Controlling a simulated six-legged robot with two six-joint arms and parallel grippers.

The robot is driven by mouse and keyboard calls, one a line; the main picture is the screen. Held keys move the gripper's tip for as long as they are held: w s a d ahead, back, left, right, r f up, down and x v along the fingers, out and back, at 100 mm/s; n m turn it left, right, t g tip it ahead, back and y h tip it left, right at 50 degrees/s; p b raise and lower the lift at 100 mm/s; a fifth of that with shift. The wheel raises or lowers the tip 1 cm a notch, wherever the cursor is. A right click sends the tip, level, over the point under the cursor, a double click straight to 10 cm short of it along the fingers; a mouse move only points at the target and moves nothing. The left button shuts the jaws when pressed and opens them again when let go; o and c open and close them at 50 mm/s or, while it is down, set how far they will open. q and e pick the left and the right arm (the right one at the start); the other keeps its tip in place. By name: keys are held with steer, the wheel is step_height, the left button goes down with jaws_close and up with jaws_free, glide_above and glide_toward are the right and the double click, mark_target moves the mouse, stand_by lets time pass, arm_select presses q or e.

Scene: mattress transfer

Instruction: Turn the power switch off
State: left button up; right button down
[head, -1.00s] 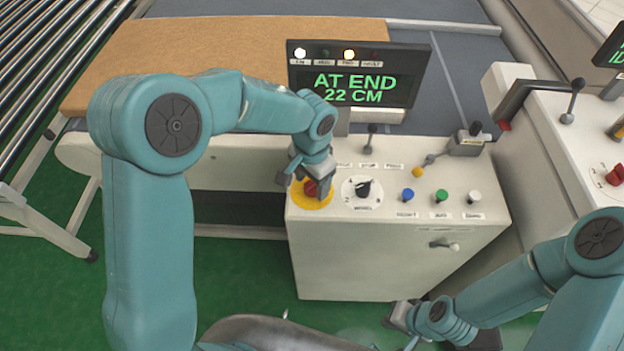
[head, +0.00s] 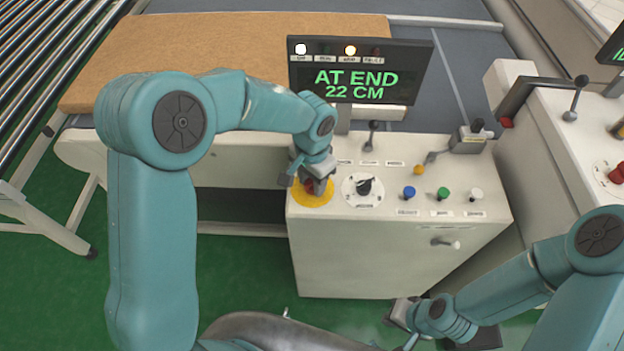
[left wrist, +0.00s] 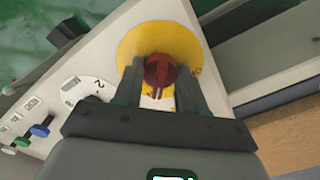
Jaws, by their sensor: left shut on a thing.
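The power switch is a red rotary knob (left wrist: 158,72) on a round yellow plate (head: 309,197) at the left of the white control box's top. My left gripper (head: 316,185) is over the plate. In the left wrist view its two fingers (left wrist: 160,88) stand on either side of the red knob and are shut on it. The fingers partly hide the knob in the head view. My right gripper (head: 405,315) is low in front of the control box; its fingers are too small and hidden to read.
A display (head: 360,72) reading "AT END 22 CM" stands behind the control box (head: 375,262). A black dial (head: 364,187), blue, green and white buttons and small levers share its top. A brown mattress (head: 160,55) lies behind. A second console (head: 560,130) stands at the right.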

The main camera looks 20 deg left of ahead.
arm_select(q)
steer(key=n+b, duration=0.1)
steer(key=n, duration=0.1)
steer(key=n+b, duration=0.1)
steer(key=b, duration=0.1)
steer(key=shift+f+n, duration=0.2)
steer(key=shift+n, duration=0.2)
steer(key=n+b, duration=0.3)
steer(key=n, duration=0.1)
steer(key=shift+n, duration=0.3)
steer(key=n+b, duration=0.2)
steer(key=n, duration=0.2)
steer(key=shift+w+r+b, duration=0.1)
steer(key=shift+b, duration=0.25)
steer(key=shift+r+n+b, duration=0.15)
steer(key=shift+n+b, duration=0.6)
steer(key=shift+n, duration=1.75)
steer(key=o, duration=1.1)
steer(key=shift+c, duration=0.2)
step_height(320, 180, up, 16)
steer(key=p, duration=0.2)
steer(key=shift+r, duration=0.15)
